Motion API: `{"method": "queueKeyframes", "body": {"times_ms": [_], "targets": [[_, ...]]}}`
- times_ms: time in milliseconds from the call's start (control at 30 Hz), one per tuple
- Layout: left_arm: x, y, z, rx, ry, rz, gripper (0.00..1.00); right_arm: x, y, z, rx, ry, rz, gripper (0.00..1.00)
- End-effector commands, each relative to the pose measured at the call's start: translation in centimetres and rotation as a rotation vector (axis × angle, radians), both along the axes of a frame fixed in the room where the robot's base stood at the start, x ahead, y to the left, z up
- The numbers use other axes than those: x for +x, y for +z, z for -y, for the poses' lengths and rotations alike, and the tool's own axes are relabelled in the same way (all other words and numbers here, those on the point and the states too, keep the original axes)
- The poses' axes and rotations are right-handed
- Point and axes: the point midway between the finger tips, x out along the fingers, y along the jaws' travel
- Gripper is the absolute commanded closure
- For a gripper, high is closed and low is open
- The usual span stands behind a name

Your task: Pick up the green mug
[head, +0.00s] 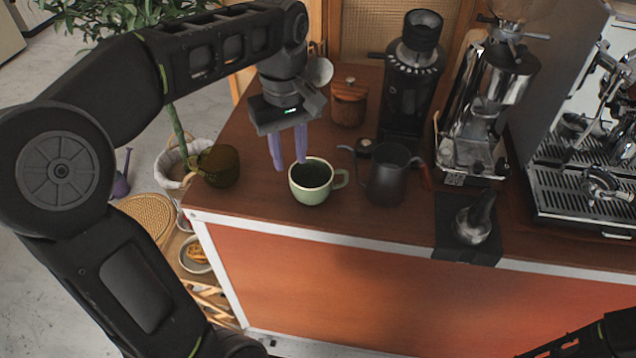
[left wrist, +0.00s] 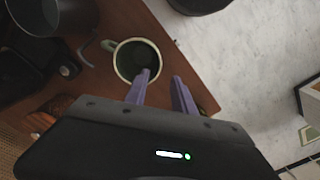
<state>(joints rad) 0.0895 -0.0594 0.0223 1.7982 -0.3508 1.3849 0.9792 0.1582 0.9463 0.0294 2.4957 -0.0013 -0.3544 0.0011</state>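The green mug (head: 311,184) stands upright near the front left of the brown counter, its handle pointing right in the head view. In the left wrist view the mug (left wrist: 136,62) shows from above, pale green outside and dark inside. My left gripper (head: 288,165) points down with its two purple fingers apart and nothing between them. One fingertip overlaps the mug's back rim in the head view; I cannot tell whether it touches. In the left wrist view the left gripper (left wrist: 166,80) has one fingertip over the mug's rim and the other beside it. My right gripper is out of view.
A dark kettle (head: 387,175) stands close right of the mug's handle. A dark amber pot (head: 220,165) is on the left at the counter's edge. A wooden jar (head: 348,103) and a black grinder (head: 408,90) stand behind. Bare counter (head: 260,205) lies left of the mug.

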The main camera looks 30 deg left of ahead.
Motion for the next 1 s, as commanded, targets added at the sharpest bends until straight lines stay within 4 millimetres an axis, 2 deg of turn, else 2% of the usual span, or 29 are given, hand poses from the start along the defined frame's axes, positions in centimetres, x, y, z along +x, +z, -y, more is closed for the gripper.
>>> {"method": "queueKeyframes", "body": {"times_ms": [133,400,767,1000], "targets": [[0.0,-0.3,0.0,-0.001,-0.001,-0.001,0.7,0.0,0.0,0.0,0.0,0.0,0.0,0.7],[0.0,-2.6,0.0,-0.001,-0.001,-0.001,0.7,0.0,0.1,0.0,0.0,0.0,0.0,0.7],[0.0,-3.1,0.1,0.0,-0.002,-0.001,0.7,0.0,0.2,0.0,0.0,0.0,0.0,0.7],[0.1,-6.4,0.3,0.0,-0.004,-0.004,0.7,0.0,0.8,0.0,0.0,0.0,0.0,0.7]]}}
